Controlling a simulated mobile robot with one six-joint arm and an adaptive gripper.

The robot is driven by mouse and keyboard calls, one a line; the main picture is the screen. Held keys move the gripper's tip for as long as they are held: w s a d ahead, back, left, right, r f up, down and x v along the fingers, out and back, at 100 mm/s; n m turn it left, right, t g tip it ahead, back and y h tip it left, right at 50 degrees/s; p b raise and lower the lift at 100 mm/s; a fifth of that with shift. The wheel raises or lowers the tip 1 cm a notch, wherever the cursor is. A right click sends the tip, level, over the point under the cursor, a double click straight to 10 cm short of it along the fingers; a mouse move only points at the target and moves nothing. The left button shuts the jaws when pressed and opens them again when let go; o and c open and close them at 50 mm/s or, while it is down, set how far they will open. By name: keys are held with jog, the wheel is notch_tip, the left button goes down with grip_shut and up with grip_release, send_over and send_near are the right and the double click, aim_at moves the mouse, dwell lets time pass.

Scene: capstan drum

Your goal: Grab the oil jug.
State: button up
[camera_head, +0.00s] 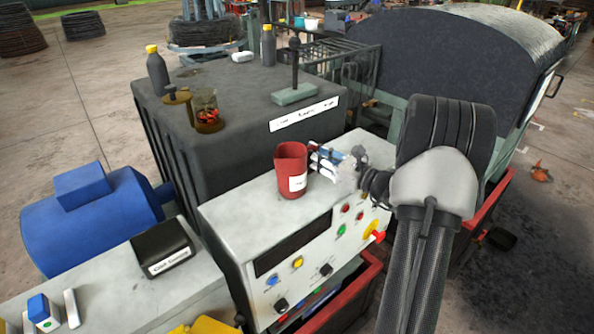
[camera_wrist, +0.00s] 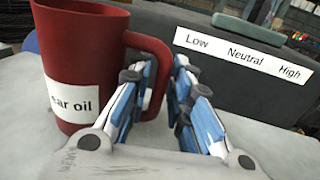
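The oil jug (camera_head: 291,170) is a dark red cylinder with a white label. It stands upright on top of the pale control box. In the wrist view the jug (camera_wrist: 75,60) fills the left side, its label ending in "ar oil". Its handle (camera_wrist: 150,42) points right, towards my gripper. My gripper (camera_wrist: 161,75) has one finger on each side of the handle, with a narrow gap between them. The fingers look partly open, and no firm contact shows. In the head view my gripper (camera_head: 318,160) is just right of the jug, and the handle is hidden.
The control box (camera_head: 240,211) has buttons and a red-yellow knob on its front. Behind it stands a dark cabinet (camera_head: 190,165) with a lever (camera_head: 295,80), bottles and a "Low Neutral High" label (camera_wrist: 243,55). A blue motor (camera_head: 90,220) is at left. A large drum (camera_head: 440,55) is behind right.

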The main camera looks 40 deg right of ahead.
grip_shut()
jog(key=shift+r, duration=0.15)
dwell(0.6)
